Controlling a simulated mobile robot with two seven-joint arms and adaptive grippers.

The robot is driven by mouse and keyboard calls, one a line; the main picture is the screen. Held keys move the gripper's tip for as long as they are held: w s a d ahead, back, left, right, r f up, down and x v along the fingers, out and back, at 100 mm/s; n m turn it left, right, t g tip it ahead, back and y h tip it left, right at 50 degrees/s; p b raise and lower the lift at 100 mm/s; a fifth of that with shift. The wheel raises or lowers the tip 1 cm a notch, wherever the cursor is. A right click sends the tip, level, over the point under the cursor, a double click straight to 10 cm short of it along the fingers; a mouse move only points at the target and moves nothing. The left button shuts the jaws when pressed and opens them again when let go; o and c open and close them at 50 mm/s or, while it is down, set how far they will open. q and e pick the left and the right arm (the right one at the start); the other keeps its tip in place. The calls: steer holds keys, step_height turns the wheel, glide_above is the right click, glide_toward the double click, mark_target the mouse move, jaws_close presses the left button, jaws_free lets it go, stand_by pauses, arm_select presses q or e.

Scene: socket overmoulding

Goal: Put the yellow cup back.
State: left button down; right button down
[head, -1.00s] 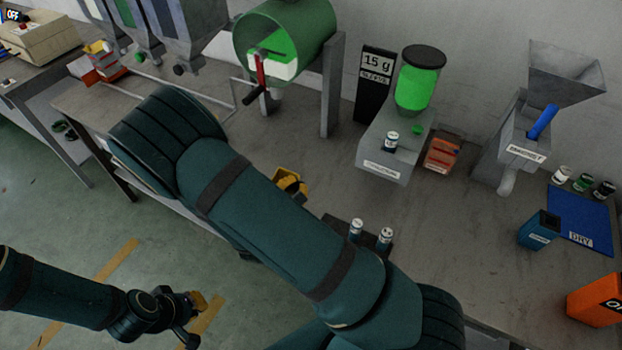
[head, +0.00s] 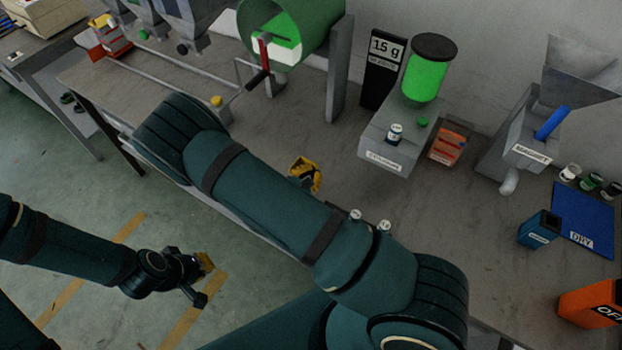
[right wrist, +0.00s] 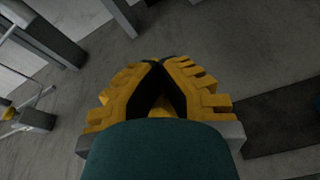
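I cannot make out a yellow cup for certain. A small yellow-topped item (head: 216,101) stands on the bench left of the drum's crank; it also shows at the left edge of the right wrist view (right wrist: 8,113). Whether it is a cup or a knob is unclear. My right gripper (head: 305,174) is over the middle of the bench; in the right wrist view its black-padded yellow fingers (right wrist: 160,64) meet at the tips. A yellow patch lies between them lower down, too hidden to name. My left gripper (head: 206,263) is over the floor, well away from the bench; its opening is unclear.
A green drum (head: 300,22) stands behind. A dispenser with a green hopper (head: 422,78), an orange box (head: 449,145) and a grey funnel machine (head: 520,150) stand to the right. A blue cup (head: 540,229) is beside the blue mat (head: 580,215). Two cans are partly behind my right arm.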

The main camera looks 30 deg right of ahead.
steer(key=shift+f, duration=1.3)
steer(key=shift+f, duration=0.2)
steer(key=c, duration=1.1)
jaws_free()
steer(key=shift+c, duration=0.2)
steer(key=shift+r, duration=0.1)
